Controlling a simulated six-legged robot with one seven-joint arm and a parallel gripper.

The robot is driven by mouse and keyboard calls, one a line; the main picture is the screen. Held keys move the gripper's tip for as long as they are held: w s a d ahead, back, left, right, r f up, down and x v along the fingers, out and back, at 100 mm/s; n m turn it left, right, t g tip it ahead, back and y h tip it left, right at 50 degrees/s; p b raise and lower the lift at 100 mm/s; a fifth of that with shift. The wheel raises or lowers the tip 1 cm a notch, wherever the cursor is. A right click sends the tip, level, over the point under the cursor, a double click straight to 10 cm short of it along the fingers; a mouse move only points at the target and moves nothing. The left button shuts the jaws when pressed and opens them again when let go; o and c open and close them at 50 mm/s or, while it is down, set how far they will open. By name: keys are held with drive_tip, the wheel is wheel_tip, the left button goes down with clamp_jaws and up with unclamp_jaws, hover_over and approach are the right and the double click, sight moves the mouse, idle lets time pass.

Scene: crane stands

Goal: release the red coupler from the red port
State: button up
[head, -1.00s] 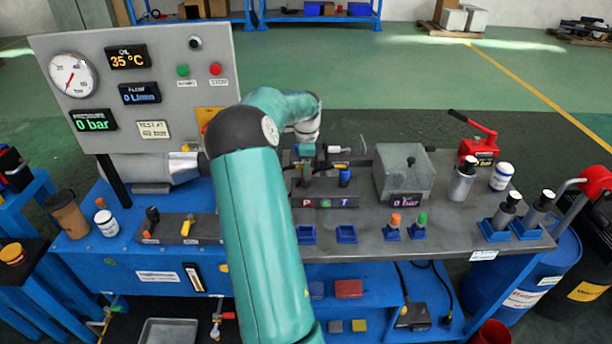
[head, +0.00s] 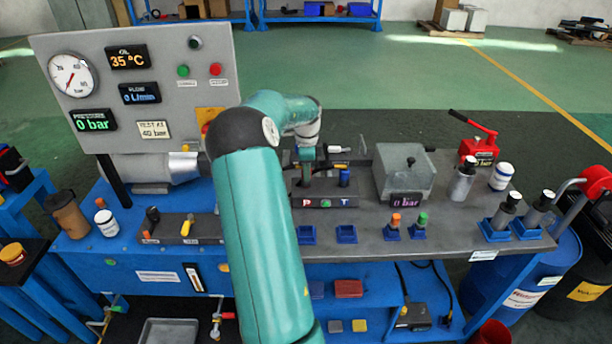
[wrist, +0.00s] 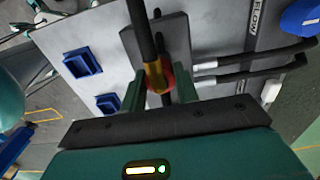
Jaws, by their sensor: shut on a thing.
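The red coupler (wrist: 168,78) shows in the wrist view as a red ring beside a brass-yellow collar on a black hose. It stands at the dark port block (wrist: 180,40). My gripper (wrist: 158,88) has one green finger on each side and is shut on the coupler. In the head view my gripper (head: 306,156) points down over the left end of the port block, which has P and T labels (head: 325,202). The red port is hidden under the coupler and gripper. I cannot tell whether the coupler is still seated.
A blue-topped coupler (head: 345,177) stands close to the right of my gripper. A grey box with a bar display (head: 405,175) stands further right. Black hoses (wrist: 255,72) run beside the block in the wrist view. Empty blue holders (head: 346,234) are at the front.

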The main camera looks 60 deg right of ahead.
drive_tip(key=shift+r, duration=0.1)
drive_tip(key=shift+r, duration=2.3)
